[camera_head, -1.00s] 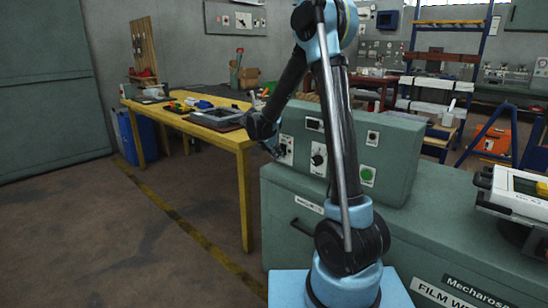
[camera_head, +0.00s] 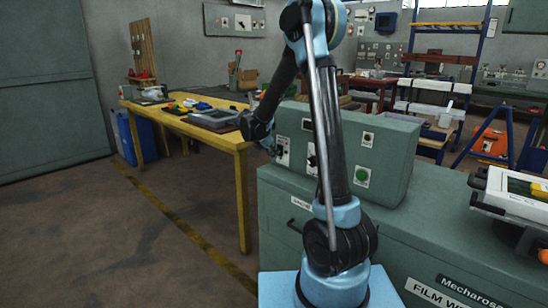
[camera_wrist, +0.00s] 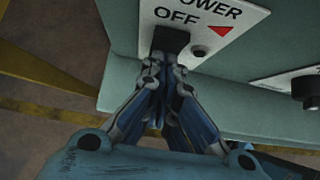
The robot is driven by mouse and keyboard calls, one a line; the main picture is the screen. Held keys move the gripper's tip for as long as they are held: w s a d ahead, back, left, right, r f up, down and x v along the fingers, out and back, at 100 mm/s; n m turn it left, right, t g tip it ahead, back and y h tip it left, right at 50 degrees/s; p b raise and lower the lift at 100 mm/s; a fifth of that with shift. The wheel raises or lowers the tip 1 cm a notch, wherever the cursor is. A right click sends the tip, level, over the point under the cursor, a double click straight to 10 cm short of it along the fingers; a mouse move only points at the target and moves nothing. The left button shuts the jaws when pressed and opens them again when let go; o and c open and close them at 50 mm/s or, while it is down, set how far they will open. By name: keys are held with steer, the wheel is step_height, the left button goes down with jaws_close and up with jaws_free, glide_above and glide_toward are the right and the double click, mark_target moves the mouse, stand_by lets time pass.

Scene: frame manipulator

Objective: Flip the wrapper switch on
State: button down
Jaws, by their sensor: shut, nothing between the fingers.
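The wrapper's green control box (camera_head: 392,150) stands on a green cabinet. Its power switch plate (camera_head: 284,150) is at the box's left end, partly behind my gripper (camera_head: 272,148). In the wrist view the white plate (camera_wrist: 244,19) reads "POWER" and "OFF", with a red triangle. The black switch (camera_wrist: 171,39) is below the "OFF" text. My gripper (camera_wrist: 160,72) is shut and empty, its fingertips right at the switch's lower edge. I cannot tell whether they touch it. A small round grey part (camera_wrist: 199,51) sits right of the switch.
A black knob (camera_wrist: 308,88) is further right on the panel; a green button (camera_head: 361,175) also shows. A yellow-legged table (camera_head: 240,160) with tools stands left of the cabinet (camera_head: 420,230). The floor at left is open. A white device (camera_head: 510,200) sits at the right.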

steer(key=shift+w+d+r, duration=0.1)
steer(key=shift+r, duration=0.05)
steer(key=s+a+f+v, duration=0.1)
steer(key=v, duration=1.2)
steer(key=shift+f, duration=0.2)
steer(key=shift+a, duration=0.1)
steer(key=shift+f, duration=0.1)
steer(key=shift+s+a+f+g+y, duration=0.2)
steer(key=shift+f+g+y, duration=0.1)
steer(key=shift+f, duration=0.1)
